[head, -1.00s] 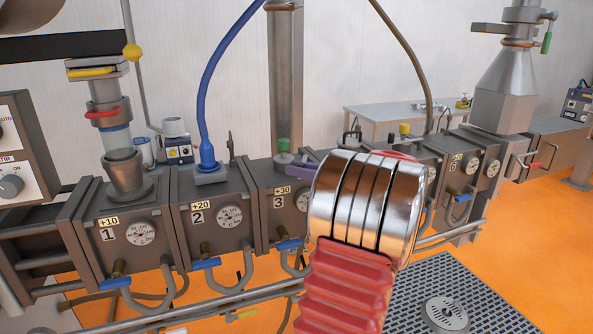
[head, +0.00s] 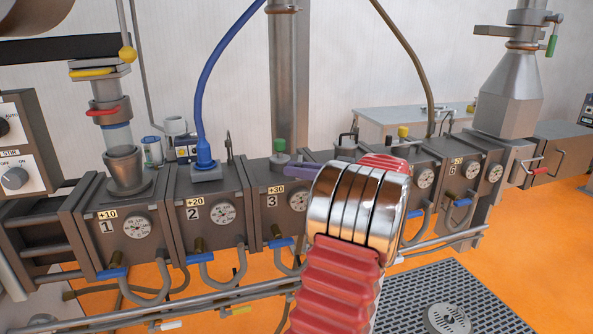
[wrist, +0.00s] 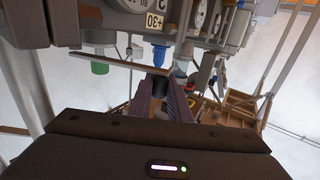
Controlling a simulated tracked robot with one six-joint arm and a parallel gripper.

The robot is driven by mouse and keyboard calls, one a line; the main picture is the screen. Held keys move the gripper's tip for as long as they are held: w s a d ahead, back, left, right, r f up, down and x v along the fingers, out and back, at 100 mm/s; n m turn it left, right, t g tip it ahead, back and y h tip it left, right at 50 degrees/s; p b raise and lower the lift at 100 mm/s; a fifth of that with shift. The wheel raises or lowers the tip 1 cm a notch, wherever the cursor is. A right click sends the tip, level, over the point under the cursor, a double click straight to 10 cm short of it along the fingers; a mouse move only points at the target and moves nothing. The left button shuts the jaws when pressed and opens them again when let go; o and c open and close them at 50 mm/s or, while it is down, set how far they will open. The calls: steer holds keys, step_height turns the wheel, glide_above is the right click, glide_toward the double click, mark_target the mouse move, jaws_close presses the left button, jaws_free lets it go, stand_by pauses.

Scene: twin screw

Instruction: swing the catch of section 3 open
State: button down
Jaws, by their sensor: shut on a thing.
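Section 3 (head: 290,203) is a dark metal barrel block with labels "+30" and "3". In the head view my arm covers its right side and most of my gripper. A purple finger (head: 303,169) of mine shows at the block's top, just right of a green knob (head: 279,147). In the wrist view section 3's label (wrist: 154,20) is upside down. My gripper (wrist: 161,86) is closed around a dark rounded piece (wrist: 158,82) at the end of a thin brown bar (wrist: 105,60), which looks like the catch. Whether the bar is latched is unclear.
Section 1 (head: 115,245) and section 2 (head: 190,235) stand to the left, with a blue cable plug (head: 205,165) on section 2. Blue-handled valves and hoses hang along the front. A metal grate (head: 410,310) lies front right. White wall stands behind.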

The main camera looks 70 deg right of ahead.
steer(key=shift+s+r, duration=0.1)
steer(key=shift+s, duration=0.05)
steer(key=c, duration=1.7)
jaws_free()
steer(key=shift+o, duration=0.2)
steer(key=s, duration=1.3)
steer(key=shift+s+d, duration=0.25)
steer(key=shift+s, duration=0.15)
